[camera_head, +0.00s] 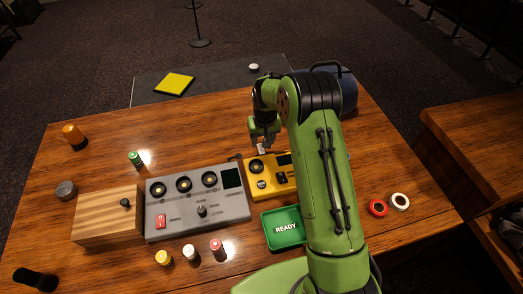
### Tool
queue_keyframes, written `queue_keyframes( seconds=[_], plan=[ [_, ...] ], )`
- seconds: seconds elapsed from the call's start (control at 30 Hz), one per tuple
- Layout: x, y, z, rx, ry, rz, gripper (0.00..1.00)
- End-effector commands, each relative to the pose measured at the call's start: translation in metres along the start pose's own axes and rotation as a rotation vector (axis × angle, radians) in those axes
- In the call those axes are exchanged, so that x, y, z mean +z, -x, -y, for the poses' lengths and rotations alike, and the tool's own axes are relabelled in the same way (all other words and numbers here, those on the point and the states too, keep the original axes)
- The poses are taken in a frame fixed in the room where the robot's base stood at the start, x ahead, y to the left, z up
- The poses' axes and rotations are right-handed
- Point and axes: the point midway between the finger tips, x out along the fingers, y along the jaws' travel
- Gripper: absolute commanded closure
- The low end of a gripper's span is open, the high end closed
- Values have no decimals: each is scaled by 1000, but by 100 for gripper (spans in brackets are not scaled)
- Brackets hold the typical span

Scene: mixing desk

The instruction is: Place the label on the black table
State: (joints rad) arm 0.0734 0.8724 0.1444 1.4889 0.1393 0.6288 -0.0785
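The black table (222,82) is a dark surface behind the wooden desk. A yellow square (175,84) lies on its left part and a small white round thing (253,67) on its far edge. My gripper (262,148) points down over the desk, just behind the yellow device (260,180). A small pale patch shows at its fingertips; I cannot tell if it is a held label or part of the fingers. The finger gap is too small to judge. A green READY panel (270,238) lies in front of the yellow device. No other thing is clearly a label.
A grey mixer (196,205) and a wooden box (106,216) stand on the desk (100,155). Small pieces, including a green cylinder (135,158), stand around them. A red ring (378,208) and a white ring (400,201) lie at right. A dark blue rounded object (348,92) is partly hidden by my arm.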

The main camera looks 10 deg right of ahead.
Motion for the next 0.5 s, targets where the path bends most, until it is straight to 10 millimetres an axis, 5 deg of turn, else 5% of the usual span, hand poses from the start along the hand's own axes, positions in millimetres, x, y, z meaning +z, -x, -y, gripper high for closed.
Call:
queue_keyframes(
  seconds=[0.23,0.5],
  plan=[
    [0,-45,4,-1,0,3,48],
    [-1,-50,3,0,1,0,48]
  ],
)
